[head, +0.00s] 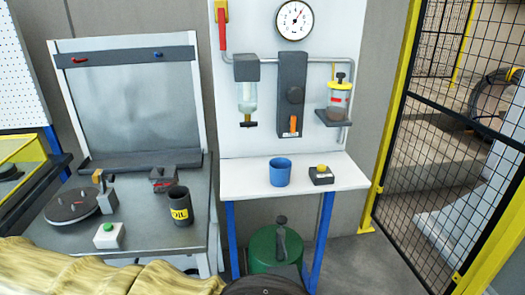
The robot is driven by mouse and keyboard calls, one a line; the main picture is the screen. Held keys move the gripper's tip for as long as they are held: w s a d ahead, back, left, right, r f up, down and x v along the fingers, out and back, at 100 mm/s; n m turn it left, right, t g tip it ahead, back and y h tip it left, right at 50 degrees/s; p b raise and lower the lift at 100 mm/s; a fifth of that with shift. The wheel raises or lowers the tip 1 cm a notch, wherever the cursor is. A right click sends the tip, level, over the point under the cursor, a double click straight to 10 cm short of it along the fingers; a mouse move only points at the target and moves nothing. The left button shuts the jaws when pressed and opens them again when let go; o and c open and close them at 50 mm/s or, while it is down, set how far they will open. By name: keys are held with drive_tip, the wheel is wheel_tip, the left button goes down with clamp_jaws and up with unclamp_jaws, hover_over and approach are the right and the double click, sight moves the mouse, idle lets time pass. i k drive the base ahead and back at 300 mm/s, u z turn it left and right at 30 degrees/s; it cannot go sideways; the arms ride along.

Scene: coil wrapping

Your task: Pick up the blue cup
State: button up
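The blue cup (280,172) stands upright on the small white shelf table (240,188), left of its middle. It is open at the top, and no handle can be made out. My gripper cannot be made out in the head view. A dark rounded part shows at the bottom edge, and I cannot tell what it is.
A white panel behind the cup carries a gauge (294,20), a pipe and hanging jars. A grey workbench (150,238) at left holds a dark OIL cup (179,206). A green drum (262,251) stands below the table. A yellow-framed mesh fence (440,130) is at right.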

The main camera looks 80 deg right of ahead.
sight(280, 173)
drive_tip(key=z, duration=3.85)
drive_tip(key=k, duration=0.85)
drive_tip(key=u, duration=1.2)
drive_tip(key=i, duration=0.5)
